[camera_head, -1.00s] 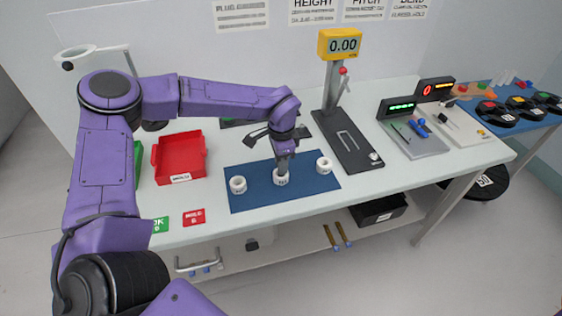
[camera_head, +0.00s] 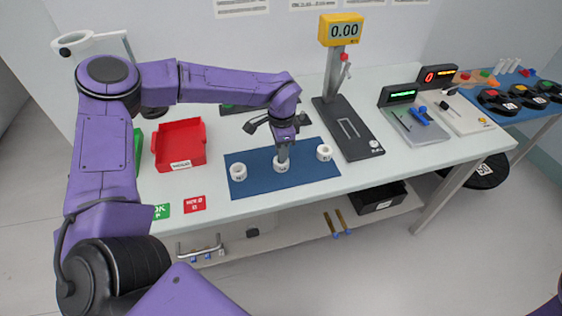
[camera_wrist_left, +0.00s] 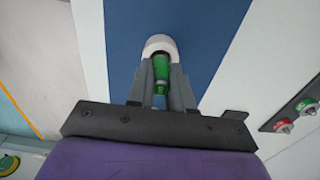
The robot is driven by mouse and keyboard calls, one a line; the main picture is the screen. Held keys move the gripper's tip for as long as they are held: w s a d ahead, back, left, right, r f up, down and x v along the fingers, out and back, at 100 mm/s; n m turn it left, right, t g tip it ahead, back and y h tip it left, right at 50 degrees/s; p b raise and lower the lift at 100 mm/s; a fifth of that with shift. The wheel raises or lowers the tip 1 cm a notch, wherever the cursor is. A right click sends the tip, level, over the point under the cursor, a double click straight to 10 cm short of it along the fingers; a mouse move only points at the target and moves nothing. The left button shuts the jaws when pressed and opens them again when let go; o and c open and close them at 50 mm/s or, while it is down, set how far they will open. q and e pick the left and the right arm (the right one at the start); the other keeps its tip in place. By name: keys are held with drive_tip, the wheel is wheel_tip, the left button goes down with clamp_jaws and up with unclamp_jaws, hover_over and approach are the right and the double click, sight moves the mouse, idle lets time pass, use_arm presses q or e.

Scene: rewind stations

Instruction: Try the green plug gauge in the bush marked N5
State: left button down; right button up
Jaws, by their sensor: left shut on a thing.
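My left gripper (camera_head: 283,153) is shut on the green plug gauge (camera_wrist_left: 160,70), with its fingers pointing down at the middle white bush (camera_head: 281,165) on the blue mat (camera_head: 240,188). In the left wrist view the gauge's far end meets the bush (camera_wrist_left: 160,43); whether it is inside the bore I cannot tell. The gauge is hidden by the fingers in the head view. Two more white bushes stand on the mat, one at left (camera_head: 238,172) and one at right (camera_head: 324,152). Their marks are too small to read. My right gripper is out of view.
A red tray (camera_head: 180,165) stands left of the mat, with green and red cards (camera_head: 195,203) in front. A height gauge with a yellow display (camera_head: 341,30) stands right of the mat. In the wrist view a dark holder (camera_wrist_left: 298,112) carries red and green items.

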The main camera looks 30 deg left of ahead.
use_arm(q)
drive_tip(key=shift+r+p, duration=1.7)
drive_tip(key=shift+r, duration=1.25)
drive_tip(key=shift+a, duration=0.15)
